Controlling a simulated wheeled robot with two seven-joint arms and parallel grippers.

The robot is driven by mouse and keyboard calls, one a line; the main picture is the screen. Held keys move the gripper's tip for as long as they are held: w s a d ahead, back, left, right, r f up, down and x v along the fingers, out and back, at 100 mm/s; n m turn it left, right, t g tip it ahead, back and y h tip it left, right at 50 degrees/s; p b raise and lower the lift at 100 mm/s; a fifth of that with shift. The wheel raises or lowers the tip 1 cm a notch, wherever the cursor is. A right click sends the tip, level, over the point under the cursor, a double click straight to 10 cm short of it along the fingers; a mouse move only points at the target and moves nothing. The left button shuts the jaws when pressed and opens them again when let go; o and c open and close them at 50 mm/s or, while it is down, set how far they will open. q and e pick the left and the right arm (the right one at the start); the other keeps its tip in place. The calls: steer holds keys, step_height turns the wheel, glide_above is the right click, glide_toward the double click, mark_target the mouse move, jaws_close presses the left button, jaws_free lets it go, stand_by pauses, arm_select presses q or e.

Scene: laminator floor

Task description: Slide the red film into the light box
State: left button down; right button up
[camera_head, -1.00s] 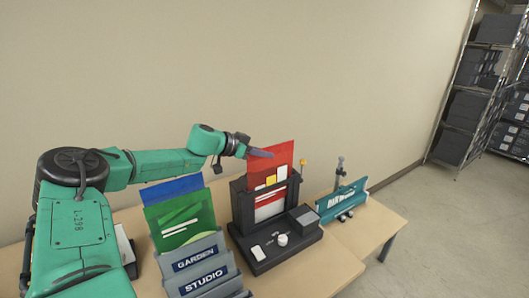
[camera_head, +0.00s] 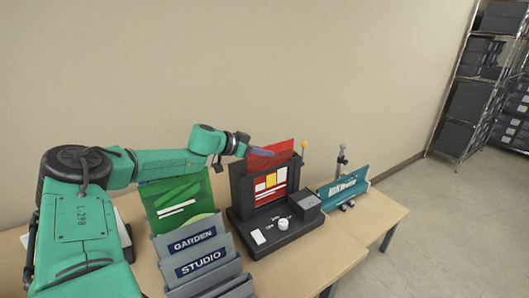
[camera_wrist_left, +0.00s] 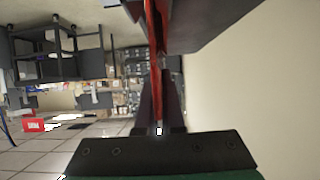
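The red film (camera_head: 274,151) stands upright in the black light box (camera_head: 238,187), and its top strip sticks out above the frame. Its lower part, with white and yellow panels, shows lit through the box's window. My left gripper (camera_head: 262,153) is at the film's upper left edge, with its fingers closed about it. In the left wrist view, the red film (camera_wrist_left: 152,40) runs edge-on between the dark fingers (camera_wrist_left: 160,100). My right gripper is not in view.
A grey rack (camera_head: 200,256) labelled GARDEN and STUDIO stands left of the box, with a green film (camera_head: 178,202) behind. Shelving (camera_head: 470,100) is at the far right.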

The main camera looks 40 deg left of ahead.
arm_select(q)
steer(key=shift+s+d+f, duration=0.1)
steer(key=c, duration=1)
jaws_free()
steer(key=shift+f, duration=0.1)
steer(key=shift+o, duration=0.2)
